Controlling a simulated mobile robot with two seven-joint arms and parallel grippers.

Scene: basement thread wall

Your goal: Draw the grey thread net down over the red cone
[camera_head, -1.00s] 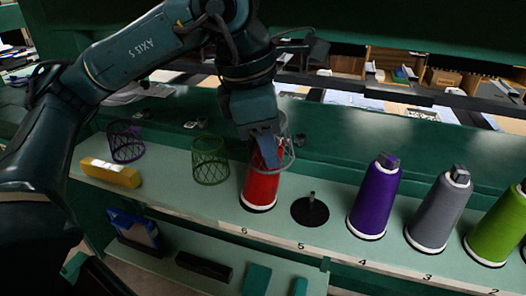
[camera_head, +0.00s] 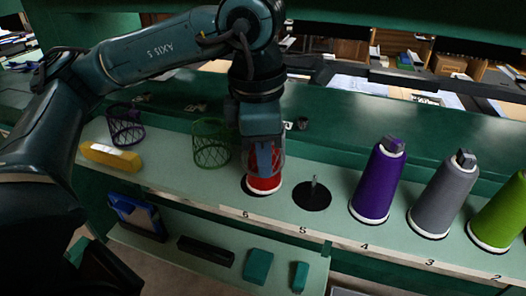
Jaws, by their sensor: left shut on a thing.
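The red cone (camera_head: 264,183) stands upright on the shelf at the place marked 6. The grey thread net (camera_head: 281,160) is around the upper part of the cone, mostly hidden behind my left gripper. My left gripper (camera_head: 264,172) points down in front of the cone and is shut on the net. The cone's top is hidden by the gripper, and the red lower part and white base show below. My right gripper is not in view.
A green net (camera_head: 211,145) and a purple net (camera_head: 126,125) stand to the left, near a yellow object (camera_head: 110,156). An empty spindle (camera_head: 313,190) is right of the cone. Purple (camera_head: 379,182), grey (camera_head: 442,198) and green (camera_head: 501,214) cones stand further right.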

